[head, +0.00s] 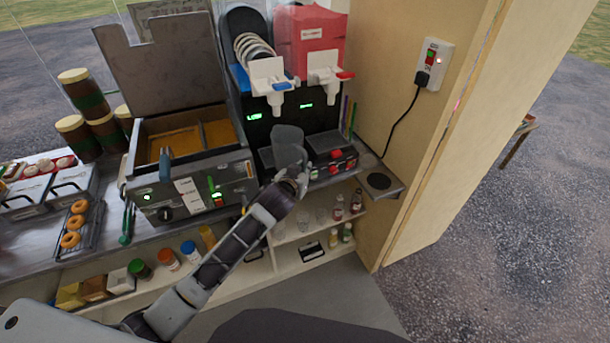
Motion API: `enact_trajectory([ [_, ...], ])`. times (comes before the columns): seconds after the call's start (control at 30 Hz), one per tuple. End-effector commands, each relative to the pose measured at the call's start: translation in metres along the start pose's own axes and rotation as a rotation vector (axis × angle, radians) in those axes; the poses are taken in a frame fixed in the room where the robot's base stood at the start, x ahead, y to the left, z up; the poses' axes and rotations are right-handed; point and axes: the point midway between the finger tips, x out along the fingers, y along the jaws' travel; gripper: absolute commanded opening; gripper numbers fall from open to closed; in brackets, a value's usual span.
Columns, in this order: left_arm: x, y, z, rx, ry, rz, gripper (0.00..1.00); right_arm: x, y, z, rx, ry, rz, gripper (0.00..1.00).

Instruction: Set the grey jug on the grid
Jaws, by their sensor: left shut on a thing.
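The grey jug (288,139) is at the front of the slush machine, below its left white tap. My left gripper (290,172) is at the jug's lower part and shut on it; the fingers partly hide the jug's base. The jug looks about upright. A dark drip grid (265,158) shows at the machine's foot, just left of and behind the jug. I cannot tell whether the jug touches it. My right gripper is not in view.
The slush machine (257,119) has two white taps above the jug. A red-buttoned box (331,160) stands close on the right. A fryer (190,165) stands on the left. Bottles and glasses fill the shelf below.

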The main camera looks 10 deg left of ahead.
Motion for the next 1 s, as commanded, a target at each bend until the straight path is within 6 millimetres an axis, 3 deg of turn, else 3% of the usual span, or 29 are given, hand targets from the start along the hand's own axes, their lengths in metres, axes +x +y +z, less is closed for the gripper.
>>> enact_trajectory([
  [1.0, 0.045, -0.041, -0.012, -0.001, 0.000, -0.001, 0.00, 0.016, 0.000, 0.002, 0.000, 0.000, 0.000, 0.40],
])
